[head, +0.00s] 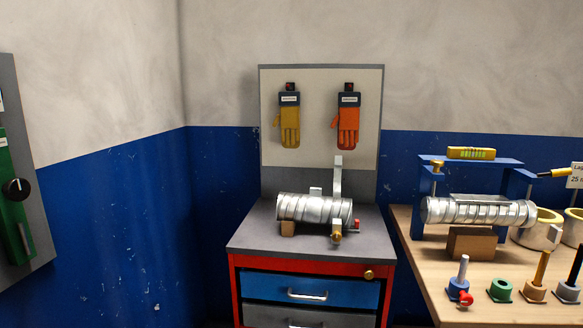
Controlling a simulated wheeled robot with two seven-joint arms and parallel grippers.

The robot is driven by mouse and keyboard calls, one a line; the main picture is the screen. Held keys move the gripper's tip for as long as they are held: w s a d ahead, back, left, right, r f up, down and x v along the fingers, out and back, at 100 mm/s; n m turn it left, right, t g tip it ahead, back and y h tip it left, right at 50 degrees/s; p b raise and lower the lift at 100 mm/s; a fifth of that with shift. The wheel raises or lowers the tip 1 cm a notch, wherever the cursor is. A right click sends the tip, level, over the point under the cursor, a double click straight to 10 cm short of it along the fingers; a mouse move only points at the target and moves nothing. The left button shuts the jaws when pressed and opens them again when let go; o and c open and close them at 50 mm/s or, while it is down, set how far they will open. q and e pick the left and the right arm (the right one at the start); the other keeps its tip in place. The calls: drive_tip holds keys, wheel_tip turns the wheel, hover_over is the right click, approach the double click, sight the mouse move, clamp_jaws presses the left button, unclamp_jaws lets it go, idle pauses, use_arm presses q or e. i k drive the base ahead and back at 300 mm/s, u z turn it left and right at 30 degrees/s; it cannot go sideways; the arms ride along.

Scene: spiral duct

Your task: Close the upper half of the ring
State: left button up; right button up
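A short silver spiral duct (313,208) lies on its side on the grey top of a red cabinet. A light grey upright piece (338,178) rises behind the duct near its right end; it looks like the upper half of the ring, swung open. It is seen nearly edge-on, so its curve cannot be made out. A brass knob (337,237) sits low at the front of the duct's right end, with a small red-tipped part (357,224) beside it. The ring's lower half is mostly hidden by the duct. Neither of my grippers is in view.
The cabinet top (258,238) is clear left of the duct. A wooden bench (420,262) at right holds a longer duct (480,212) under a blue frame, and several pegs and rings. A green switch panel (14,190) is on the left wall.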

sight(338, 159)
drive_tip(key=u, duration=0.2)
drive_tip(key=i, duration=1.75)
drive_tip(key=z, duration=0.75)
